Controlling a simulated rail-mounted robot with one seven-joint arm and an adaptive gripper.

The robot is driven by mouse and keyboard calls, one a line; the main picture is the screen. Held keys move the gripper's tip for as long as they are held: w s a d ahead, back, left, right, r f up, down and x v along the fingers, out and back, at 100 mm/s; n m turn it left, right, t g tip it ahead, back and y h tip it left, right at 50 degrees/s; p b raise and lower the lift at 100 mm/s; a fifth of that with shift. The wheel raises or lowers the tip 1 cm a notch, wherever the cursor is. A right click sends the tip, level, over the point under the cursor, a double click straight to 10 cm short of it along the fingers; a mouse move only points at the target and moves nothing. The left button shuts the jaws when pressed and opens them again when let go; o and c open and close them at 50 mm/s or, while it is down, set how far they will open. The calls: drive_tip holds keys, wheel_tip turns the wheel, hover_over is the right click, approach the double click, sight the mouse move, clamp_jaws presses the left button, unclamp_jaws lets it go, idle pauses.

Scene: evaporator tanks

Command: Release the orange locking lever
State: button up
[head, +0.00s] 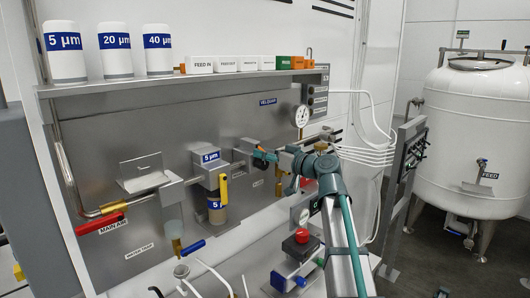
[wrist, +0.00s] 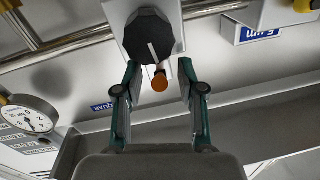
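In the wrist view, an orange round-ended piece (wrist: 160,84), which looks like the locking lever, sticks out below a black round knob (wrist: 150,36) with a white line. My gripper (wrist: 159,66) is open. Its two teal-edged fingers stand on either side of the orange piece, with visible gaps to both. Nothing is held. The knob is just beyond the fingertips, on a light grey block. In the head view, my gripper (head: 268,154) reaches to the panel's middle right and hides most of the knob and lever.
A pressure gauge (head: 302,116) stands close beside the gripper. A filter housing with a yellow handle (head: 224,189) is to the left. A shelf (head: 190,79) with filters and labelled blocks runs above. Metal pipes (wrist: 75,40) cross near the knob. A red MAIN AIR handle (head: 101,223) is farther left.

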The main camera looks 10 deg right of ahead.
sight(261, 148)
drive_tip(key=shift+w, duration=0.1)
clamp_jaws()
drive_tip(key=shift+r, duration=0.1)
idle(0.3)
drive_tip(key=shift+r+g+h+p, duration=0.6)
drive_tip(key=shift+g+h+p, duration=0.15)
drive_tip(key=shift+p, duration=0.5)
drive_tip(key=shift+r+g+h+p, duration=0.5)
drive_tip(key=shift+g+h+p, duration=0.35)
drive_tip(key=shift+g+p, duration=0.25)
drive_tip(key=g+h+p, duration=0.1)
drive_tip(key=r+g+h+p, duration=0.1)
drive_tip(key=shift+m+g+p, duration=0.3)
drive_tip(key=shift+g+p, duration=0.05)
drive_tip(key=shift+r+g+h+p, duration=0.15)
drive_tip(key=shift+g+h+p, duration=0.7)
drive_tip(key=shift+g, duration=0.35)
